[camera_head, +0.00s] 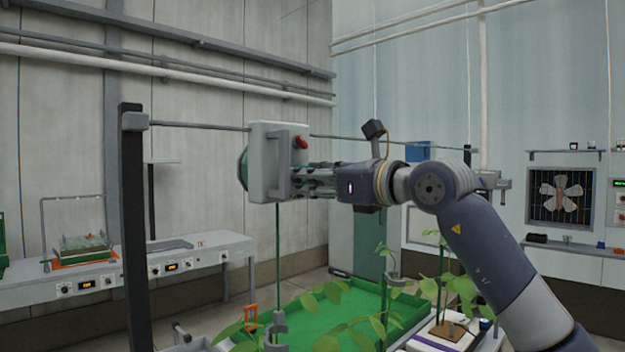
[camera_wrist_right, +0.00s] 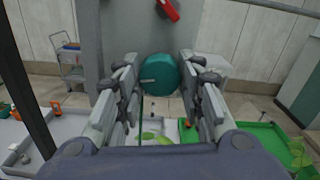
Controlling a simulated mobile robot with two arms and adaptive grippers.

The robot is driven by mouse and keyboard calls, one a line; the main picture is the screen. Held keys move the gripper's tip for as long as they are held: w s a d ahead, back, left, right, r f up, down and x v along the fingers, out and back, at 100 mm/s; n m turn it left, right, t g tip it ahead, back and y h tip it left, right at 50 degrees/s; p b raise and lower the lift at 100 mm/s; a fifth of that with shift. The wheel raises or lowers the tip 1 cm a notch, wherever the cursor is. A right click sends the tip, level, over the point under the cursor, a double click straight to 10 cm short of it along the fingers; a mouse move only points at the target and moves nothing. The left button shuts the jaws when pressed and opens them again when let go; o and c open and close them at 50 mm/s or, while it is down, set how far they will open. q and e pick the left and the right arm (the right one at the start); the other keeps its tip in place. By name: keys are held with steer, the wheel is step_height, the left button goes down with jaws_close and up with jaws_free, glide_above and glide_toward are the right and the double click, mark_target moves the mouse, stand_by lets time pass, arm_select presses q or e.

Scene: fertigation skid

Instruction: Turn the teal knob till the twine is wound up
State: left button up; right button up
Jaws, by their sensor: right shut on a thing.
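The teal knob (camera_wrist_right: 160,82), round with a pale mark, sits on the face of a grey box between my right gripper's fingers. My right gripper (camera_wrist_right: 158,84) is shut on it; in the head view this gripper (camera_head: 305,180) reaches the box from the right and its fingers hide the knob. The pale box (camera_head: 262,160) hangs on a horizontal rail, with a teal-green round part (camera_head: 243,170) at its left side. The green twine (camera_head: 277,235) hangs straight down from the box toward a grey clip (camera_head: 279,328) among leaves. My left gripper is not in view.
A red lever (camera_head: 301,142) sticks out of the box above the knob; it also shows in the wrist view (camera_wrist_right: 168,9). A dark post (camera_head: 133,230) stands at left. Below are a green tray (camera_head: 310,302) and leafy plants (camera_head: 335,300). A bench (camera_head: 205,258) runs along the left wall.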

steer(key=o, duration=1.1)
steer(key=shift+r, duration=0.1)
steer(key=shift+c, duration=0.2)
steer(key=v, duration=1.2)
steer(key=shift+a, duration=0.1)
